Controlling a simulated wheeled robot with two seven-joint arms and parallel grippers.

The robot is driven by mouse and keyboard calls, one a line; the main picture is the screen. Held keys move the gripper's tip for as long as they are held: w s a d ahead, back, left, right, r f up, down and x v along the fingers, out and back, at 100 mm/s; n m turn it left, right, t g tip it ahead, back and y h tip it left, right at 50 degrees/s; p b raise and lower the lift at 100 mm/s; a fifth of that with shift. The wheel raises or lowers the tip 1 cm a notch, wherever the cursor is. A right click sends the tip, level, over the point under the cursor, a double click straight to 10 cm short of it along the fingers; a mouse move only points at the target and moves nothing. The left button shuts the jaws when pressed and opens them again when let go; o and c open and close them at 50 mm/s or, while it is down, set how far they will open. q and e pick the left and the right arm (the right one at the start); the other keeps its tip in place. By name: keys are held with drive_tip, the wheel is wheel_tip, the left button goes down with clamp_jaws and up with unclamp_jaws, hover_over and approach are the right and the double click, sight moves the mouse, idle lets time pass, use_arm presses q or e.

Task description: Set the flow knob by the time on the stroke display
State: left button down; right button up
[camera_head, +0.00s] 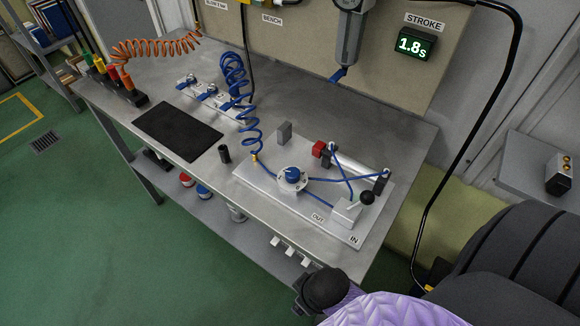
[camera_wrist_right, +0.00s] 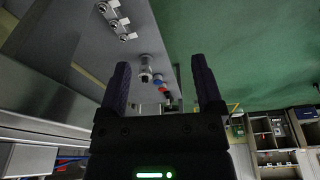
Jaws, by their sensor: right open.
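The blue flow knob (camera_head: 292,174) sits on a round white dial on the pale plate (camera_head: 262,181) on the bench. The stroke display (camera_head: 413,45) on the back panel reads 1.8s in green. A lever valve (camera_head: 348,209) with a black ball handle is near the IN label, and a cylinder (camera_head: 348,157) with a red end block lies behind. In the right wrist view my right gripper (camera_wrist_right: 163,85) is open and empty, with its fingers apart. In the head view part of my right arm is at the bottom, apart from the knob. My left gripper is not in view.
Blue hoses cross the plate around the knob, and a blue coiled hose (camera_head: 240,90) hangs behind it. A black mat (camera_head: 178,131) lies at the left on the bench (camera_head: 300,115). A black post (camera_head: 224,154) stands left of the plate. A black pipe (camera_head: 470,130) rises at the right.

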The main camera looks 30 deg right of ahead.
drive_tip(key=w+a+r+n+y, duration=0.1)
drive_tip(key=w+a+r+n, duration=0.2)
drive_tip(key=w+r+n, duration=0.5)
wheel_tip(320, 180, up, 13)
drive_tip(key=n+g+h, duration=0.1)
drive_tip(key=n+g, duration=0.1)
drive_tip(key=n, duration=0.8)
hover_over(293, 172)
wheel_tip(293, 172, down, 9)
drive_tip(key=shift+d+f+b, duration=0.1)
drive_tip(key=shift+f+b, duration=0.1)
drive_tip(key=shift+b, duration=0.85)
drive_tip(key=shift+f, duration=0.15)
drive_tip(key=shift+c, duration=0.4)
clamp_jaws()
